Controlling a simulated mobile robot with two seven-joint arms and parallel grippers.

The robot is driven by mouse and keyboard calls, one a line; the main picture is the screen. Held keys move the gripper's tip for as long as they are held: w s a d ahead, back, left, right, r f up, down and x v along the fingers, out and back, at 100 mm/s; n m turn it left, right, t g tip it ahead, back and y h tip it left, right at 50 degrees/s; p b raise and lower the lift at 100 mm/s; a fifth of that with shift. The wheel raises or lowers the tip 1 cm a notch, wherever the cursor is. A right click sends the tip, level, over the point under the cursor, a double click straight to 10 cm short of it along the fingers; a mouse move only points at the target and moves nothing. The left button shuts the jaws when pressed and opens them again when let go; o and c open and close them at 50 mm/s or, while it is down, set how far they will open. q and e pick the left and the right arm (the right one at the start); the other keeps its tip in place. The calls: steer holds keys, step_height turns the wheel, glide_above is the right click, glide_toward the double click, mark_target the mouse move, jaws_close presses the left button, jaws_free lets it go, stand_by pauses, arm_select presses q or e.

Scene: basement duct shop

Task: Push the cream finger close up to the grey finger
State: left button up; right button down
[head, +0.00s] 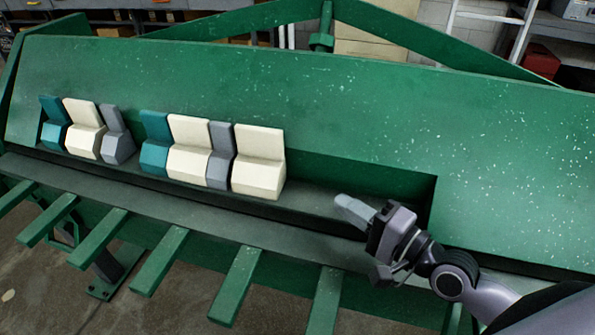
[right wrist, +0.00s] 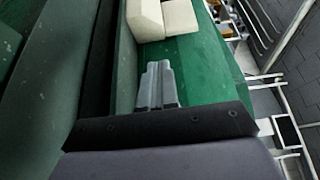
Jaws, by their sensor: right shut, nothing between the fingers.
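The rightmost cream finger (head: 259,162) stands upright in the slot of the green brake, just right of a grey finger (head: 220,156). The two look very close; I cannot tell whether they touch. My right gripper (head: 345,207) is shut and empty, to the right of the cream finger with a clear gap between them. In the right wrist view the closed fingertips (right wrist: 158,70) point toward the cream finger (right wrist: 148,20), apart from it. The grey finger cannot be made out there. My left gripper is not in view.
Left of the grey finger stand a wide cream finger (head: 189,148) and a teal one (head: 155,143). Another teal, cream and grey group (head: 85,130) stands farther left. The slot is empty right of the rightmost cream finger. Green bars (head: 236,284) jut out in front.

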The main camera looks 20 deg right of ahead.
mark_target(281, 170)
steer(key=p+x, duration=0.1)
steer(key=x, duration=1.1)
steer(key=shift+w+a, duration=0.15)
steer(key=shift+w, duration=0.05)
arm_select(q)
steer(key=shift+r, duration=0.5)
arm_select(e)
steer(key=shift+w+a, duration=0.1)
steer(key=shift+a, duration=0.4)
steer(key=shift+w+a, duration=0.1)
steer(key=shift+a, duration=0.35)
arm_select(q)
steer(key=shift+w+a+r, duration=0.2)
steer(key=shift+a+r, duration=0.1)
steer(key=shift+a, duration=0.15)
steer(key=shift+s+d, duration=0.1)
arm_select(e)
steer(key=shift+d, duration=0.15)
